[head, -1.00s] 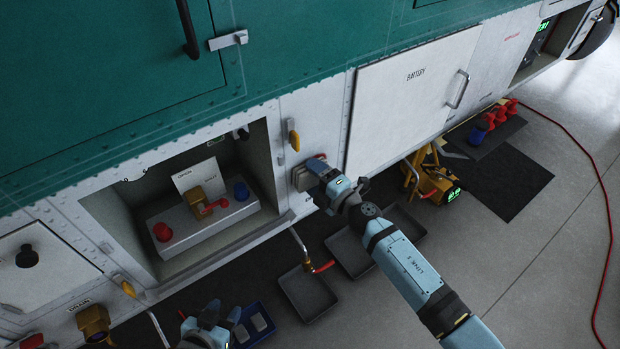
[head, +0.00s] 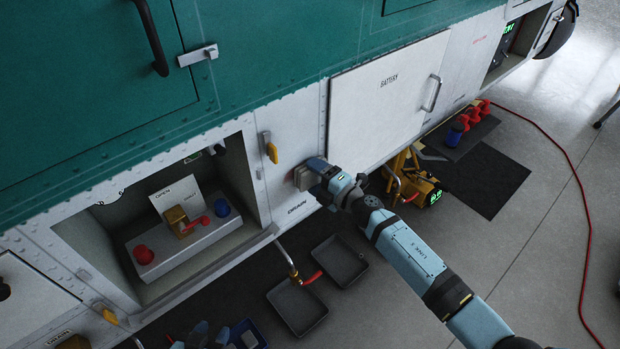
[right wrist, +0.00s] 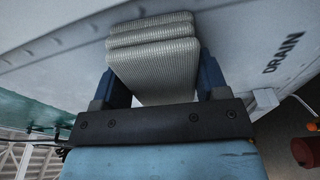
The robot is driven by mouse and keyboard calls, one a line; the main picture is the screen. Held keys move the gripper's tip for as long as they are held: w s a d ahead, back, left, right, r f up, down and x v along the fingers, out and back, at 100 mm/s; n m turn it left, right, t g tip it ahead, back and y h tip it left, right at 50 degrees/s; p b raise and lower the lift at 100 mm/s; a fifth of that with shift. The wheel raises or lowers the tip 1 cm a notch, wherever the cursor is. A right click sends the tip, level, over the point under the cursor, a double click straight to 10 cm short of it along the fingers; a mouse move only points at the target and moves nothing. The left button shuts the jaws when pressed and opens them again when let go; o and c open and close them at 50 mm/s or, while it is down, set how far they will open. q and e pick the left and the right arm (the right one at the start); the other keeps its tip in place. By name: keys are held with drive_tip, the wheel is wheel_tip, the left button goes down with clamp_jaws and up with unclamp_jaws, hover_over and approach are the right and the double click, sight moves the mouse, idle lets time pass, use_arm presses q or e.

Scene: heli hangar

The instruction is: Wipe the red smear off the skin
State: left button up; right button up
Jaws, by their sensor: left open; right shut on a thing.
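My right gripper (head: 315,177) is shut on a grey ribbed, folded wiping pad (head: 303,178). It holds the pad at the white skin (head: 288,112), right of a yellow handle and above a DRAIN label. The pad looks to be against the skin, but contact is not clear. In the right wrist view the pad (right wrist: 152,70) sits between the two dark blue fingers. No red smear shows on the visible skin; what is behind the pad is hidden.
An open bay (head: 100,232) with red and blue knobs lies to the left. The yellow handle (head: 270,148) sticks out beside the pad. A drain pipe with a red lever (head: 311,277) hangs below, above grey trays (head: 297,308). A yellow device (head: 420,190) stands right of my gripper.

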drive_tip(key=shift+s+a+r+p, duration=0.15)
drive_tip(key=shift+s+a+p, duration=0.15)
drive_tip(key=shift+s+a, duration=0.35)
drive_tip(key=shift+s+a+p, duration=0.2)
drive_tip(key=shift+s+a, duration=0.35)
drive_tip(key=shift+a, duration=0.25)
drive_tip(key=shift+s+a+p, duration=0.2)
drive_tip(key=shift+s+a, duration=0.35)
drive_tip(key=shift+a, duration=0.3)
drive_tip(key=shift+s+a+p, duration=0.2)
drive_tip(key=shift+s+a, duration=0.35)
drive_tip(key=shift+a, duration=0.25)
drive_tip(key=shift+d, duration=0.1)
drive_tip(key=p, duration=0.1)
approach(282, 184)
drive_tip(key=shift+a, duration=0.7)
drive_tip(key=shift+p+v, duration=0.4)
drive_tip(key=shift+v, duration=1.05)
drive_tip(key=shift+s+a, duration=0.1)
drive_tip(key=shift+a, duration=0.05)
